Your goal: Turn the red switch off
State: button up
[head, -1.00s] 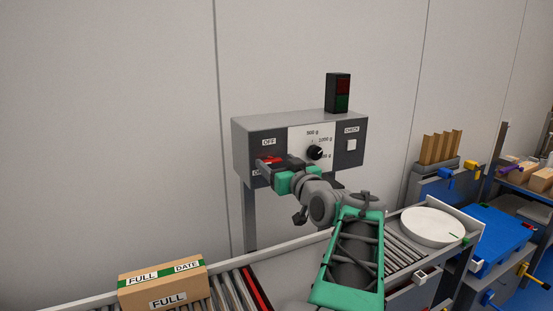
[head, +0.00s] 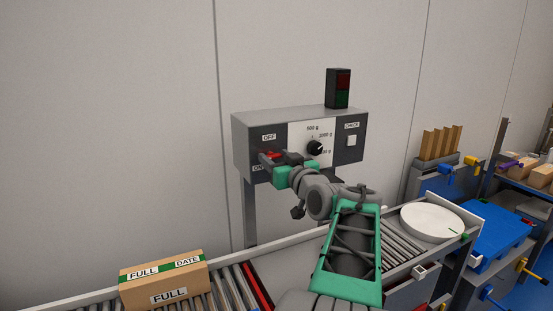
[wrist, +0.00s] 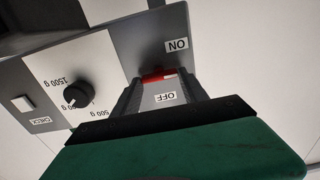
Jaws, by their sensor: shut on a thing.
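The red switch (head: 274,155) is on the dark left part of the grey control box, between an OFF label (head: 268,137) above and an ON label (head: 258,168) below. My gripper (head: 268,158) reaches it from the front right and partly hides it. In the wrist view the red switch (wrist: 157,77) shows between the two dark fingertips, which are shut on it. The ON label (wrist: 177,45) lies beyond the switch there, and the OFF label (wrist: 166,97) shows between the fingers. The switch's exact tilt is hard to tell.
The box also carries a black dial (head: 315,148), a white CHECK button (head: 351,141) and a dark signal lamp (head: 338,88) on top. Below are a roller conveyor with a FULL carton (head: 163,280) and a round white tub or lid (head: 432,220).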

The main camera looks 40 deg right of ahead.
jog(key=shift+c, duration=0.7)
jog(key=shift+m, duration=0.3)
jog(key=m+b, duration=0.1)
jog(key=m, duration=0.2)
jog(key=shift+d+f, duration=0.1)
jog(key=m, duration=0.5)
jog(key=shift+d+m, duration=0.1)
jog(key=shift+m, duration=0.3)
jog(key=m+p, duration=0.1)
jog(key=m, duration=0.3)
jog(key=shift+s, duration=0.1)
jog(key=shift+f+m+p, duration=0.15)
jog(key=shift+m+p, duration=1)
jog(key=shift+m, duration=1.15)
